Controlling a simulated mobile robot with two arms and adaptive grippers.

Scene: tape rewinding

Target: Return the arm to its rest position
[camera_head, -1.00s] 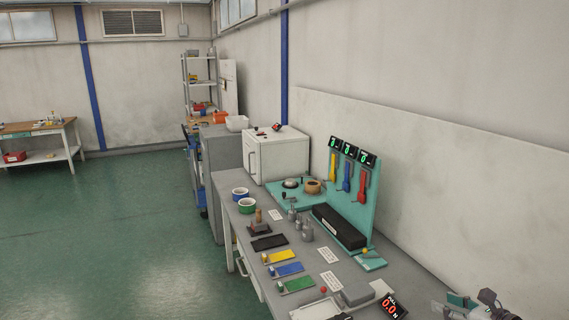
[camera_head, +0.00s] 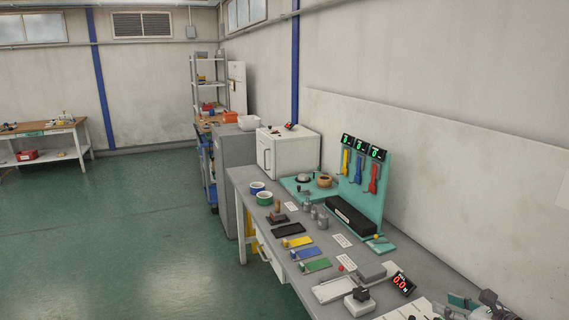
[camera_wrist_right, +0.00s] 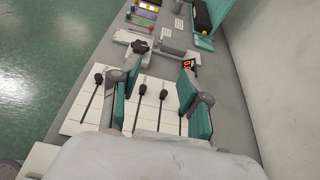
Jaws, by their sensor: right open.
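My right gripper (camera_head: 468,302) is at the bottom right of the head view, over the near end of the grey workbench (camera_head: 285,262). In the right wrist view its two teal-padded fingers (camera_wrist_right: 161,92) are spread apart, with nothing held between them. Below them lie white panels (camera_wrist_right: 75,118) with several thin black rods with round ends (camera_wrist_right: 138,97). My left gripper is in neither view. A brown tape roll (camera_head: 323,181) sits on the teal stand at the back of the bench.
A black-knobbed white block (camera_head: 359,302) and a red-digit display (camera_head: 402,284) are near the gripper. Coloured trays (camera_head: 306,253), blue and green-sided bowls (camera_head: 264,198) and a white cabinet (camera_head: 288,150) stand farther along. The wall is at right; the green floor at left is clear.

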